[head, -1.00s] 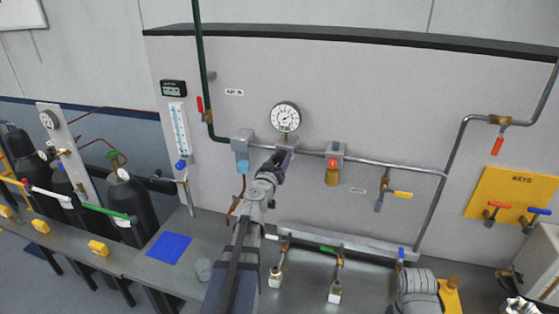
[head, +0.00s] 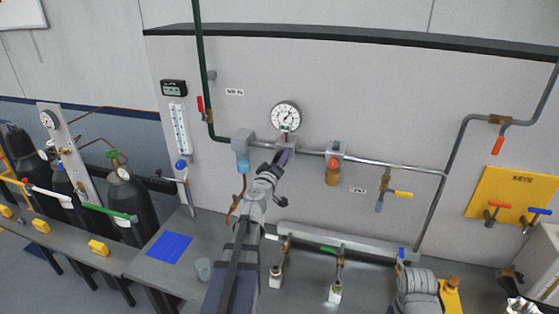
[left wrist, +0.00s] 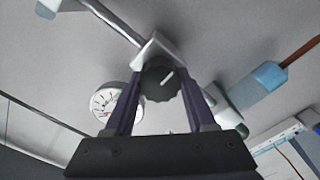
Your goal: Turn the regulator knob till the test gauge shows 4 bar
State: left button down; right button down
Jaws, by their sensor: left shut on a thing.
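The test gauge (head: 286,117) is a round white dial on the wall panel above the pipe. Its needle points to the upper right in the head view; the numbers are too small to read. The gauge also shows in the left wrist view (left wrist: 117,104). My left gripper (head: 282,158) is at the pipe just below the gauge. In the left wrist view its fingers (left wrist: 163,88) are shut on the black ridged regulator knob (left wrist: 158,82), which has a white mark. The gripper hides the knob in the head view.
A blue-bowled filter (head: 242,165) hangs close left of my left gripper, and an amber-bowled unit with a red top (head: 333,172) hangs to its right. A yellow-handled valve (head: 402,195) is further right. A blue mat (head: 169,247) lies on the bench.

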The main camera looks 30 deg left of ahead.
pick_arm(q)
jog(key=n, duration=0.5)
jog(key=shift+f+n, duration=0.1)
jog(key=shift+n, duration=0.2)
jog(key=n, duration=0.5)
jog(key=shift+f+n, duration=0.1)
jog(key=shift+n, duration=0.3)
jog(key=shift+c, duration=1.1)
grip_release()
jog(key=shift+s, duration=0.15)
jog(key=v, duration=0.7)
jog(key=shift+s, duration=0.25)
